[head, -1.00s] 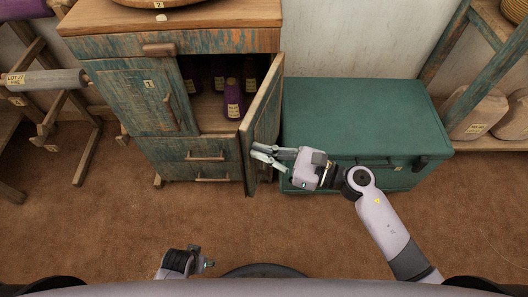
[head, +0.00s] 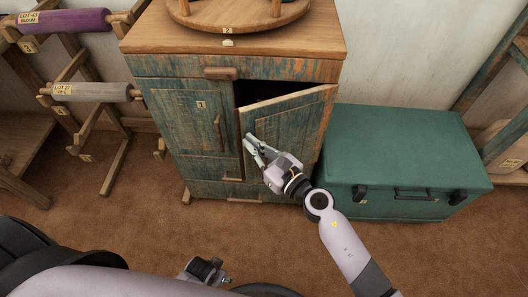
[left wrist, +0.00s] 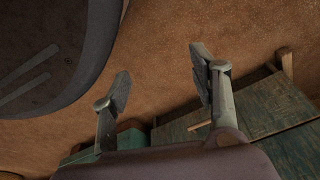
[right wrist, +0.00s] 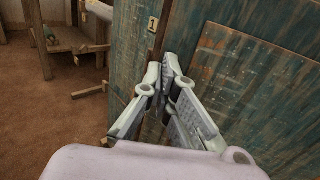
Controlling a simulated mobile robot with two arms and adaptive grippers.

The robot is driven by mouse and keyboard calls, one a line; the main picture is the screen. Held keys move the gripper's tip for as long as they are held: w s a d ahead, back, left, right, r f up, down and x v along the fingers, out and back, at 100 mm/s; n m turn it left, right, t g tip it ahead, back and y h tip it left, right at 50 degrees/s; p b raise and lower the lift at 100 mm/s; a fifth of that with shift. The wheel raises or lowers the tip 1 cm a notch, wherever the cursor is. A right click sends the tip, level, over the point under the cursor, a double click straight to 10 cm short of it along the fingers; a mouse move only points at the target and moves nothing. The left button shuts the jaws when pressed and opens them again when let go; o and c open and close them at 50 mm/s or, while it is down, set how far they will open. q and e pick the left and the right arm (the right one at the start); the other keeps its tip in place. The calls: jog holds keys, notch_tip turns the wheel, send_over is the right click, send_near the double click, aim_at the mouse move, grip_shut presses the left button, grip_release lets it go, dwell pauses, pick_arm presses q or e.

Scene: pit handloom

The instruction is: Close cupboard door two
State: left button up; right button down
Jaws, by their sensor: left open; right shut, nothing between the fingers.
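The cupboard (head: 325,68) is worn blue-green wood with a brown top. Its right-hand door, door two (head: 290,118), is hinged on the right and stands partly open, with a dark gap above its top edge. Door one (head: 197,115), with tag 1, looks closed. My right gripper (head: 250,142) is shut and empty at the outer face of door two near its free edge; I cannot tell whether it touches. The right wrist view shows its closed fingers (right wrist: 168,65) before door two (right wrist: 265,85). My left gripper (head: 205,272) is low near my base; its fingers (left wrist: 158,82) are open and empty.
A green chest (head: 400,150) stands on the floor right of the cupboard. A rack with rollers (head: 95,92) stands at the left. A round wooden board (head: 240,14) lies on the cupboard top. The brown floor (head: 130,222) in front is clear.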

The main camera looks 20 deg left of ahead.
pick_arm(q)
jog(key=w+r+b, duration=0.2)
jog(key=w+r, duration=0.2)
jog(key=r, duration=0.4)
jog(key=shift+w+r+t, duration=0.15)
jog(key=shift+w+t, duration=0.15)
jog(key=shift+w, duration=0.05)
pick_arm(e)
jog(key=w+a, duration=0.5)
jog(key=w, duration=0.1)
jog(key=shift+w+a, duration=0.15)
jog(key=shift+w, duration=0.2)
